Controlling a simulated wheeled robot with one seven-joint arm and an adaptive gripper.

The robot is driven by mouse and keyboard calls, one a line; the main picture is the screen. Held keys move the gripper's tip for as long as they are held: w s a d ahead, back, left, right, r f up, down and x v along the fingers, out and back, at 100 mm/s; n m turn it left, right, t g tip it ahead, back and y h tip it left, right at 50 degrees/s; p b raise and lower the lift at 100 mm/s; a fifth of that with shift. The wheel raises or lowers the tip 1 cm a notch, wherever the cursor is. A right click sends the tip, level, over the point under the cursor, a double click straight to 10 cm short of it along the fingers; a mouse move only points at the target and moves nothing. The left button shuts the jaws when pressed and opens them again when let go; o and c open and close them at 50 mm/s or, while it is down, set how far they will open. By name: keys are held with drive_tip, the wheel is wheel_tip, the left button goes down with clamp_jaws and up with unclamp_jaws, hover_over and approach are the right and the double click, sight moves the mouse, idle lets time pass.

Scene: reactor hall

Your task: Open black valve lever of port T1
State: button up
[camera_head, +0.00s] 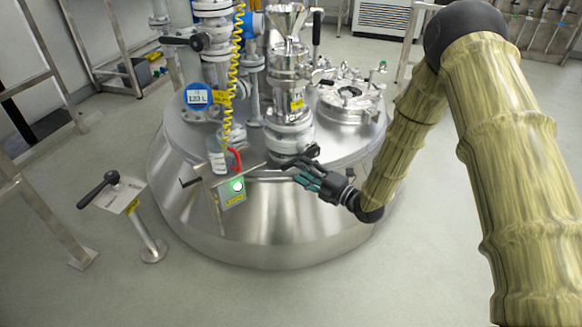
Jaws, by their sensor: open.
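A steel port with a funnel top (288,65) stands on the round reactor lid. Its yellow tag (297,103) is too small to read surely, perhaps T1. A black valve lever (303,157) shows at the foot of this port, just above my gripper. My gripper (303,177) is open, with dark and teal fingers pointing left over the front of the lid. I cannot tell whether it touches the lever. Another black lever (316,28) stands upright at the port's upper right. A further black lever (186,41) sits on the piping to the left.
The steel reactor lid (345,165) surrounds the ports. A control box with a green light (236,187), a bottle (216,155) and a yellow coiled hose (235,75) are left of my gripper. A stand with a black handle (108,187) is at far left. The front floor is clear.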

sight(292, 165)
drive_tip(key=shift+b+x, duration=0.65)
drive_tip(key=shift+x, duration=2.3)
drive_tip(key=shift+c, duration=0.4)
clamp_jaws()
